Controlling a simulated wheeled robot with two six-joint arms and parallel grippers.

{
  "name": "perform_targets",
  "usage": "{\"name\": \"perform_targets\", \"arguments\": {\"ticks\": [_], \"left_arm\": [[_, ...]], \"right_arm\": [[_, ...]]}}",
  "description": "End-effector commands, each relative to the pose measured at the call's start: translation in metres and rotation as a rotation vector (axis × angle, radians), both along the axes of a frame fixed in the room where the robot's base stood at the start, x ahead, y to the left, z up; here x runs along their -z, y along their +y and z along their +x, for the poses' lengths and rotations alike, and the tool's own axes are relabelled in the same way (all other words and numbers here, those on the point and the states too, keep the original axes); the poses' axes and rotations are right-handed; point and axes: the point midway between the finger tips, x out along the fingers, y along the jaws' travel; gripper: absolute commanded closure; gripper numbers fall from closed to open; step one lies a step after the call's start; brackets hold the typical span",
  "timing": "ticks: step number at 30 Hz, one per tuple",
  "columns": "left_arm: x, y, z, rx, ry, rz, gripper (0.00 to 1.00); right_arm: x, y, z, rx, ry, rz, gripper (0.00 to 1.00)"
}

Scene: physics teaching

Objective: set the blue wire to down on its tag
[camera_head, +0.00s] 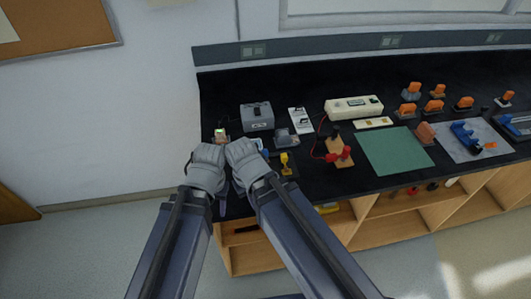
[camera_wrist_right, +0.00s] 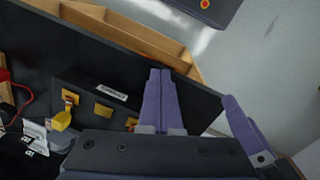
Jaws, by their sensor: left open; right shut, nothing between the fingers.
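I cannot clearly make out the blue wire or its tag. A small pale-blue and white item (camera_head: 260,144) shows just beside my right gripper's housing in the head view, too small to name. My left gripper (camera_head: 212,178) and right gripper (camera_head: 244,160) are side by side at the left end of the bench, their housings nearly touching. The left is open; one purple finger of it (camera_wrist_right: 241,127) shows in the right wrist view. The right gripper's purple fingers (camera_wrist_right: 159,90) are together with nothing between them, in front of a dark box with yellow parts (camera_wrist_right: 100,105).
The black bench (camera_head: 230,82) holds a grey box (camera_head: 257,116), a white card (camera_head: 300,120), a yellow item (camera_head: 286,164), a red-wired device (camera_head: 338,152), a cream unit (camera_head: 353,107) and a green mat (camera_head: 395,151). Several orange-topped pieces stand at the right. Open shelves are below.

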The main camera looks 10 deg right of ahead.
Motion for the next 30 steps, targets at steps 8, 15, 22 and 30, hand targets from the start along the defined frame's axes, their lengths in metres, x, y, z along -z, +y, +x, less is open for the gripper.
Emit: {"name": "perform_targets", "arguments": {"ticks": [8,15,22,30], "left_arm": [[-0.006,0.000,0.000,0.000,0.000,0.000,0.50],[-0.064,0.000,0.000,-0.006,0.000,-0.001,0.50],[-0.089,0.000,0.000,-0.009,0.000,-0.002,0.50],[-0.085,0.000,0.000,-0.009,0.000,-0.002,0.50]], "right_arm": [[-0.006,0.000,0.010,0.013,-0.001,0.004,0.89],[-0.063,-0.028,0.120,0.197,-0.022,0.060,0.62],[-0.088,-0.063,0.182,0.324,-0.040,0.099,0.43],[-0.084,-0.067,0.185,0.336,-0.043,0.104,0.43]]}}
